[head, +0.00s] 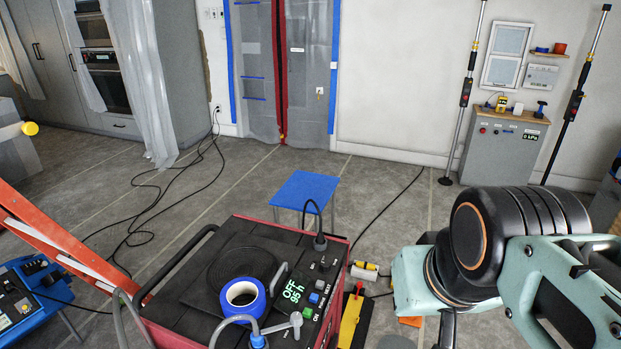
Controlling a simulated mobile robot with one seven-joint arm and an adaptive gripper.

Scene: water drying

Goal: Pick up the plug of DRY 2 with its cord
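I cannot make out a DRY 2 label or say for sure which plug belongs to it. A red and black machine (225,245) stands in front of me, its display (293,290) reading OFF and 85 h. A black cord (319,222) rises from its top right corner and loops over. A small yellow and white piece (364,271) lies on the floor just right of the machine, near a dark cord; I cannot tell whether it is a plug. My arm fills the lower right and hides the floor behind it. My gripper's fingers do not show.
A roll of blue tape (243,297) lies on the machine. A blue-topped stool (306,190) stands behind it. Black cords (150,215) trail across the floor to the wall outlet. An orange ladder (55,242) and a blue machine (35,300) are left. A grey cabinet (500,150) stands back right.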

